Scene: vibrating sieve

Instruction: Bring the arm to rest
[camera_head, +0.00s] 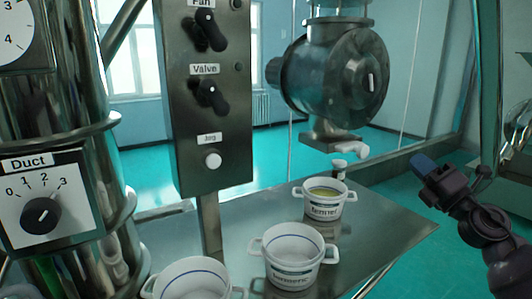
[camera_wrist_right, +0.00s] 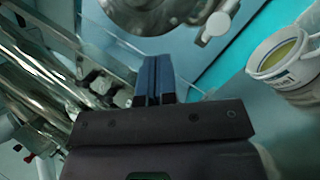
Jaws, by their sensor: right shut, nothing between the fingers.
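My right gripper (camera_head: 424,166) is at the right side of the head view, raised beside the metal table and apart from everything. In the right wrist view its blue fingers (camera_wrist_right: 153,80) are together with nothing between them. My left gripper is in neither view.
A metal table (camera_head: 375,225) bears white two-handled pots: one with yellowish contents (camera_head: 326,197), one empty-looking (camera_head: 292,255), another at the front edge (camera_head: 190,282). A control panel (camera_head: 210,130), Duct dial (camera_head: 42,205) and round valve housing (camera_head: 345,78) stand behind and left.

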